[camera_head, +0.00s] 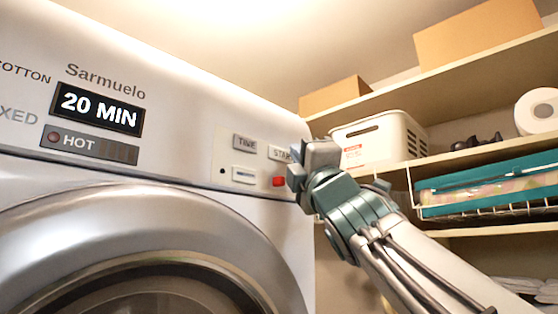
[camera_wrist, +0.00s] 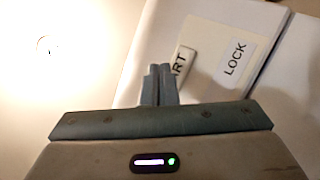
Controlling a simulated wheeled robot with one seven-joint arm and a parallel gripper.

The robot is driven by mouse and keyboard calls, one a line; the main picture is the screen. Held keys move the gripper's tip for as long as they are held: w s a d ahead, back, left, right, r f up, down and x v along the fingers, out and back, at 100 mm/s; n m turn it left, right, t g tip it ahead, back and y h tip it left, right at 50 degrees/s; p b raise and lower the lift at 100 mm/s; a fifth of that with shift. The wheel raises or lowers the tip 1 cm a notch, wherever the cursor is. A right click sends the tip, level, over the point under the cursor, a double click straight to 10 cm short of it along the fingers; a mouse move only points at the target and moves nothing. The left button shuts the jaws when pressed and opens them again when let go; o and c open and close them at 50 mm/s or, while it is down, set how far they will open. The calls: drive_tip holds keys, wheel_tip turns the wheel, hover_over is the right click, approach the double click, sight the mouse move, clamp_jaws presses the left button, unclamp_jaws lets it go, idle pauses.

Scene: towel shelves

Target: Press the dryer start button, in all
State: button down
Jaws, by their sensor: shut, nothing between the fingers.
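The dryer (camera_head: 200,140) fills the left of the head view, its display (camera_head: 98,108) reading "20 MIN" and the strip below it "HOT". Its start button (camera_head: 281,155) is at the right end of the panel, partly covered by my gripper (camera_head: 316,154). In the wrist view the start button (camera_wrist: 181,62) shows only the end of its label, beside the fingertips. My gripper (camera_wrist: 159,72) is shut and empty, with its fingers together. I cannot tell whether the fingertips touch the button.
Near the start button are the time button (camera_head: 245,142), a white button (camera_head: 243,174) and a red one (camera_head: 279,181). A lock label (camera_wrist: 235,58) shows in the wrist view. Shelves at right hold a white basket (camera_head: 385,140), cardboard boxes (camera_head: 475,35) and a wire rack (camera_head: 490,210).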

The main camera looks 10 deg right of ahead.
drive_tip(key=shift+w+a, duration=0.1)
drive_tip(key=shift+w, duration=0.05)
idle(0.6)
drive_tip(key=shift+w+a, duration=0.2)
